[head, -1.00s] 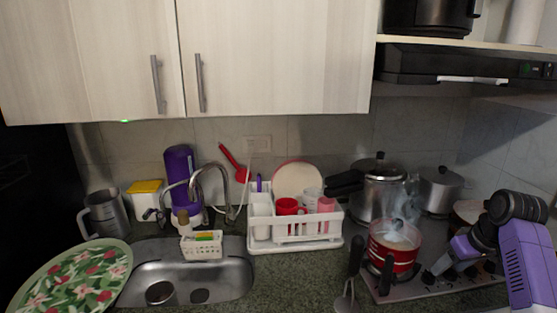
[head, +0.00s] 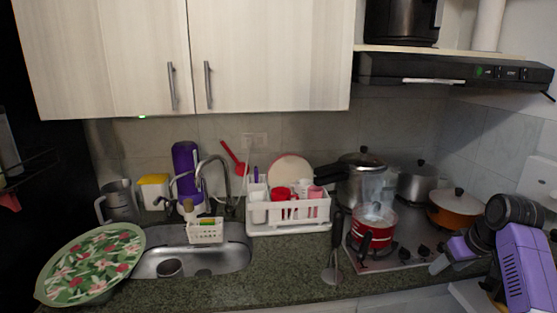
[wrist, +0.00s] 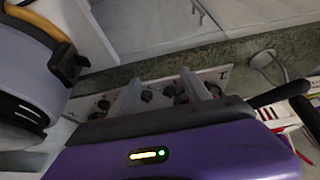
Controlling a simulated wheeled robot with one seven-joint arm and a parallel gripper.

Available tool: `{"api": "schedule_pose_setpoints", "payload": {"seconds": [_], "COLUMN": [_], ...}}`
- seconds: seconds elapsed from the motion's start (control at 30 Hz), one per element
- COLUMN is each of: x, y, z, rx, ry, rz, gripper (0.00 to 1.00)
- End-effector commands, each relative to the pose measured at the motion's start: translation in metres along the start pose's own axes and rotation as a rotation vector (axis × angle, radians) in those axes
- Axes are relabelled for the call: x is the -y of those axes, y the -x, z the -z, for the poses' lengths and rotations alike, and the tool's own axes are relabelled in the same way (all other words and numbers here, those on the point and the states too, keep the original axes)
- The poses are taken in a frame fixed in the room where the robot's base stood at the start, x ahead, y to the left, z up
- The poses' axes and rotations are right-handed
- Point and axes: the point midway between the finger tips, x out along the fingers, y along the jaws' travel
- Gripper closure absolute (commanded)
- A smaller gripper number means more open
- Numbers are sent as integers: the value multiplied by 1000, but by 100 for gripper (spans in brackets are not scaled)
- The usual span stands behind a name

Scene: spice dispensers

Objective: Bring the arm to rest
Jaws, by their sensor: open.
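My gripper (wrist: 160,80) shows in the wrist view with its two pale fingers spread apart. Nothing is held between them; the stove's front panel with its knobs (wrist: 148,96) shows behind. In the head view my purple and black arm (head: 522,262) is folded at the lower right. The wrist end points down and left, near the front right corner of the stove (head: 390,258). The fingertips cannot be made out clearly there. The gripper appears apart from the stove and pots.
A red pot (head: 375,234) steams on the stove, with a pressure cooker (head: 360,182) and an orange lidded pot (head: 455,207) around it. A ladle (head: 333,262) is left of the stove. A dish rack (head: 290,222), sink (head: 225,258) and floral tray (head: 95,258) lie farther left.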

Motion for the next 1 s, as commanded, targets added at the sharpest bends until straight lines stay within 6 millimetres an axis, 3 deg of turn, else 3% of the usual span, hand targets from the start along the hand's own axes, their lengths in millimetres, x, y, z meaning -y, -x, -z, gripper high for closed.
{"api": "schedule_pose_setpoints", "payload": {"seconds": [0.4,0.57,0.77,1.0], "x": [-25,-23,0,52], "y": [29,30,21,11], "z": [63,72,62,10], "rx": [-295,-441,-624,-834], "ry": [-52,-79,-113,-154], "rz": [-134,-180,-217,-234], "gripper": [45,45,45,45]}}
